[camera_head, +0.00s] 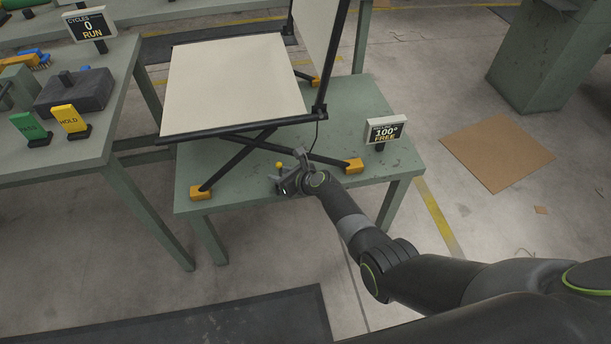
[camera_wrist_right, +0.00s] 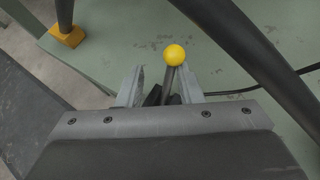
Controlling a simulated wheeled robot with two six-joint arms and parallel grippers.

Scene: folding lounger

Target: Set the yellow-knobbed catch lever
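The catch lever has a round yellow knob (camera_head: 279,165) and stands near the front edge of the green table, below the lounger. In the right wrist view the knob (camera_wrist_right: 174,54) tops a short dark stem (camera_wrist_right: 170,83). My right gripper (camera_head: 289,172) is at the lever. Its two grey fingers (camera_wrist_right: 160,88) stand apart on either side of the stem, with the knob beyond their tips. The fingers look open; whether a pad touches the stem I cannot tell. The lounger's pale seat (camera_head: 235,85) is above, on crossed dark legs. My left gripper is out of view.
The green table (camera_head: 365,98) carries the lounger's orange feet (camera_head: 201,192) and a sign reading "100° FREE" (camera_head: 386,130). A dark cable lies behind the lever. The left bench (camera_head: 120,95) holds PASS (camera_head: 30,128) and HOLD (camera_head: 70,119) tags and a "CYCLES 0 RUN" sign (camera_head: 91,24).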

